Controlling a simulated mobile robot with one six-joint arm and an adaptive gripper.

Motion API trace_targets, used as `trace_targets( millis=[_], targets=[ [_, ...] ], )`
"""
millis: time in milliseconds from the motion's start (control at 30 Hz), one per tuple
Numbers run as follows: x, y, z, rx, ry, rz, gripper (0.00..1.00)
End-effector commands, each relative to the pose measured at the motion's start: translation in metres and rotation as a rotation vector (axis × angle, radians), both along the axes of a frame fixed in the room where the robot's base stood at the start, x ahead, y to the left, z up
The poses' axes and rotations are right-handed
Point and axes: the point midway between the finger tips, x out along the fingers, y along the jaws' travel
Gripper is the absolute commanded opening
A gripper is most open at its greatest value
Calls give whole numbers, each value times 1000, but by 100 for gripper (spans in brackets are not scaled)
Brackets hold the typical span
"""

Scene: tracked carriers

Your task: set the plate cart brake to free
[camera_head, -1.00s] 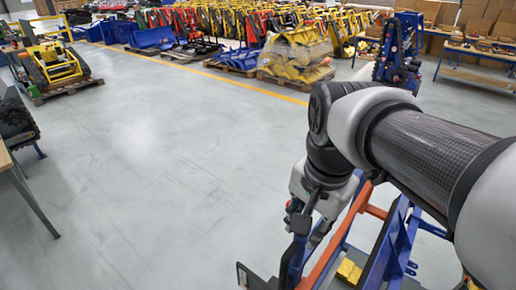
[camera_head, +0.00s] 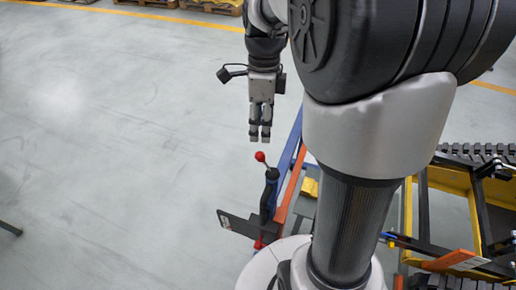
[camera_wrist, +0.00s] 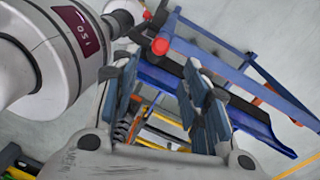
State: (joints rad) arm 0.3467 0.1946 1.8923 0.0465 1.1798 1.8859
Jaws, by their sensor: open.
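The brake lever with its red ball knob (camera_head: 260,156) stands upright on a dark blue and black post (camera_head: 269,196) at the cart's left side. My gripper (camera_head: 260,137) points down just above and slightly behind the knob in the head view, with a gap between them. In the wrist view the fingers of my gripper (camera_wrist: 157,70) are apart and empty, and the red knob (camera_wrist: 160,46) shows beyond the fingertips. The plate cart's blue and orange frame (camera_head: 288,185) runs behind the lever, partly hidden by my arm. I cannot tell the brake's setting.
A black plate (camera_head: 250,228) with a small label sticks out left of the post. A tracked yellow and black machine (camera_head: 425,215) stands at the right. Open grey floor (camera_head: 110,150) lies to the left. Pallets (camera_head: 212,5) stand at the far top.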

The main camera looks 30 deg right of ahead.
Motion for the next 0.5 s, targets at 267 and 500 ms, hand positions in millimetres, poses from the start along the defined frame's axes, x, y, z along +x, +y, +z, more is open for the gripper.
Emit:
trace_targets(
  millis=[267,500],
  targets=[
    [-7,6,-60,1,3,2,42],
    [-10,8,-91,0,0,2,42]
  ],
)
